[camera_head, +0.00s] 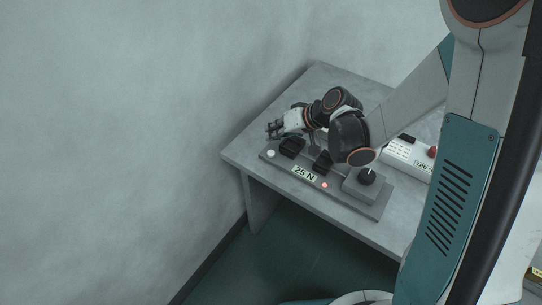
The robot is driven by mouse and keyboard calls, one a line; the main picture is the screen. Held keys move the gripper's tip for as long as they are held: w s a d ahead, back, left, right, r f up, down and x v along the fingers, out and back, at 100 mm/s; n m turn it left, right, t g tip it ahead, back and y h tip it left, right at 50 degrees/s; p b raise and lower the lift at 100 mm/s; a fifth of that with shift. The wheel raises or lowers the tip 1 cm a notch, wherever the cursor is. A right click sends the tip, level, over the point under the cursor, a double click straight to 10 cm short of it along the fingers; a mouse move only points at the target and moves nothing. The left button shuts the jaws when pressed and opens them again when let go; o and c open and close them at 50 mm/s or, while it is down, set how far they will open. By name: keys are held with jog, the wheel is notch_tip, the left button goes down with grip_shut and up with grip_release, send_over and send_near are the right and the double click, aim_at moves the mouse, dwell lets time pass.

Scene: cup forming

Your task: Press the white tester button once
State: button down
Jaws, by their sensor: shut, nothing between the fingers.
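The white tester button (270,153) is a small round cap at the left end of the grey tester plate (375,210), which lies along the front of the table. My gripper (272,131) is shut and empty. Its fingertips show just above the button in the picture and look apart from it; their exact height over the plate is hard to tell. The tester also bears a display reading 25 N (304,173), a lit red lamp (325,185) and two black blocks (291,147).
A black knob (367,177) on a grey block stands at the plate's right end. A white box (407,154) with a display and a red button (432,152) stands behind it. The grey table (235,152) is bare at its left corner. My arm hides much of the right side.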

aim_at(273, 151)
jog(key=shift+f+b, duration=1.35)
jog(key=shift+f, duration=0.7)
jog(key=shift+f+b, duration=0.4)
jog(key=shift+b, duration=0.1)
jog(key=shift+f+b, duration=0.45)
jog(key=shift+f, duration=0.05)
dwell(0.4)
jog(key=shift+r, duration=0.2)
jog(key=shift+r+p, duration=0.65)
jog(key=shift+r, duration=0.15)
jog(key=shift+r+p, duration=1.7)
jog(key=shift+r, duration=0.75)
